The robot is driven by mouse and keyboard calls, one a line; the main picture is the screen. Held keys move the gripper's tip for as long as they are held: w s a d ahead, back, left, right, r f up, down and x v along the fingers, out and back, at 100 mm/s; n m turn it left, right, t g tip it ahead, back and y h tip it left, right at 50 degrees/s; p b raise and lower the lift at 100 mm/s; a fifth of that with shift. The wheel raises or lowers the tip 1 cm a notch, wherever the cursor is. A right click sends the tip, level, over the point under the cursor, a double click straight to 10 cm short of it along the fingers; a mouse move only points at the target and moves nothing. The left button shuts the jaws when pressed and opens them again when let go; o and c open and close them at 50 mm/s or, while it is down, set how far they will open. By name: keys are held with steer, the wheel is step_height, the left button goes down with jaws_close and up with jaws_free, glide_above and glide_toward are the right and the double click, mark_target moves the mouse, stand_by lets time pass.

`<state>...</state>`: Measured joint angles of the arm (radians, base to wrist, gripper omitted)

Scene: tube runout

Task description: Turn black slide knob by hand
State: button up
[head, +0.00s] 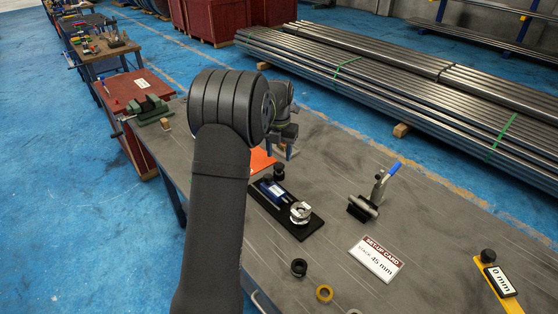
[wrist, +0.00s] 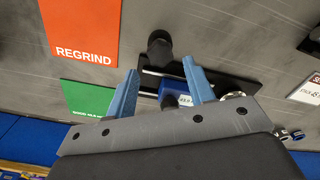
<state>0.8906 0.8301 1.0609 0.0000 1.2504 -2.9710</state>
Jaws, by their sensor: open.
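The black slide knob (head: 279,172) stands at the far end of a black base plate (head: 298,228) on the bench. In the wrist view the knob (wrist: 159,48) shows just beyond the gap between my fingertips. My gripper (head: 281,150) is open and empty above the bench near the knob. Its two blue fingers (wrist: 160,68) are spread apart in the wrist view, with the knob roughly centred between them. A blue block with a small display (head: 271,190) and a round silver fixture (head: 300,212) sit on the plate. My arm hides part of the bench.
A toggle clamp with a blue handle (head: 376,195) stands to the right. A setup card (head: 376,259), a black ring (head: 299,267) and a brass ring (head: 324,293) lie nearer. Orange REGRIND (wrist: 82,28) and green (wrist: 88,98) sheets lie left of the knob.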

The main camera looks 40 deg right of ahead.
mark_target(279, 165)
step_height(279, 165, down, 4)
steer(key=shift+f, duration=0.15)
stand_by(0.4)
steer(key=c, duration=0.8)
